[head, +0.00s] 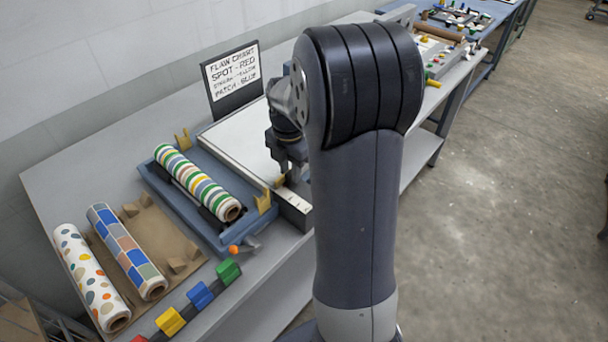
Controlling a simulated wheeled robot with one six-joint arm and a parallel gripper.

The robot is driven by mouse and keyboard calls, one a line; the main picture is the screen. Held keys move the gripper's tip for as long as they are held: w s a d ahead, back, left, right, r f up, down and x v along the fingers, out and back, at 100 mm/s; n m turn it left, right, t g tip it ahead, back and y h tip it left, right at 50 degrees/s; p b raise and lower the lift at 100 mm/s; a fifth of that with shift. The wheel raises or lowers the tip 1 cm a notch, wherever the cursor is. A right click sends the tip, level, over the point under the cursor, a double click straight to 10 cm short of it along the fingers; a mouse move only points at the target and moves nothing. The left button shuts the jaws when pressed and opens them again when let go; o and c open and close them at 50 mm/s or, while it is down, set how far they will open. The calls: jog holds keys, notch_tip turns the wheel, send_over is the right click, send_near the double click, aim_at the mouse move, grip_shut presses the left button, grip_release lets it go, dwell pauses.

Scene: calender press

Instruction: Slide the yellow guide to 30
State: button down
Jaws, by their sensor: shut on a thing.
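My gripper (290,171) points down over the front edge of a white board (238,137), partly hidden behind my own arm. It is shut on a small yellow piece, the yellow guide (280,181), which shows just at the left of the fingertips. The guide sits at the board's front rail (295,208), where small dark marks show. The numbers on the rail are too small to read, and its right part is hidden by my arm.
Left of the board a blue cradle (222,243) holds a striped roll (195,180), with yellow brackets (263,201) at its ends. Two patterned rolls lie farther left. Coloured blocks (200,295) line the front edge. A flaw chart sign (232,78) stands behind.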

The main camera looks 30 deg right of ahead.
jog(key=shift+w+a+r, duration=0.1)
jog(key=shift+w+a, duration=0.15)
jog(key=shift+w, duration=0.45)
jog(key=c, duration=1.3)
grip_release()
notch_tip(320, 180, up, 11)
jog(key=shift+f+b, duration=0.1)
jog(key=shift+b, duration=0.3)
jog(key=shift+f, duration=0.1)
